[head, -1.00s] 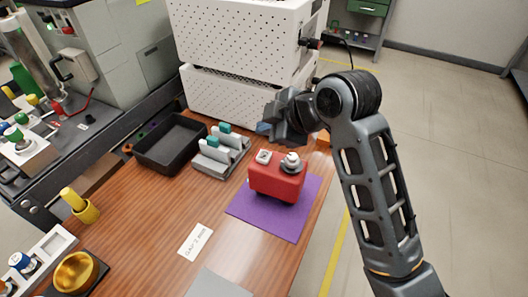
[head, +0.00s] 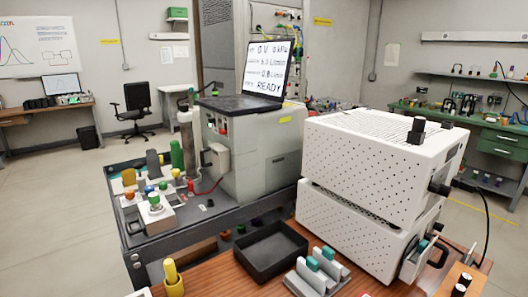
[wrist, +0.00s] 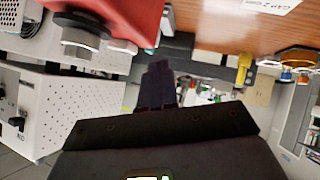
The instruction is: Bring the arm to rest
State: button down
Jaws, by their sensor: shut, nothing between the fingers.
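My gripper (wrist: 157,85) shows only in the wrist view, with its dark fingers together and nothing seen between them. My arm does not show in the head view now. The wrist picture looks upside down, with the wooden table (wrist: 215,25) along its top. A red block (wrist: 110,15) with a grey knob (wrist: 82,38) is at the upper left there, apart from the fingers in the picture. The distance between them cannot be told.
In the head view, two stacked white perforated boxes (head: 375,150) stand on the table's right. A black tray (head: 272,252) and a grey rack (head: 318,270) sit before them. A laptop (head: 262,75) stands on the grey machine (head: 250,150). Open floor lies at the left.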

jog(key=s+f+m+t+h, duration=0.1)
jog(key=s+f+m, duration=0.2)
jog(key=s, duration=0.6)
jog(key=s+d+r+m+t, duration=0.1)
jog(key=s+r, duration=0.1)
jog(key=s, duration=0.6)
jog(key=s+d+r+m+t+h, duration=0.1)
jog(key=s+r+m, duration=0.1)
jog(key=s, duration=0.5)
jog(key=s+d+r+m+t, duration=0.1)
jog(key=s+r+m, duration=0.1)
jog(key=s, duration=0.6)
jog(key=shift+s+d+r+h, duration=0.25)
jog(key=shift+s+r+h, duration=0.1)
jog(key=shift+r, duration=0.45)
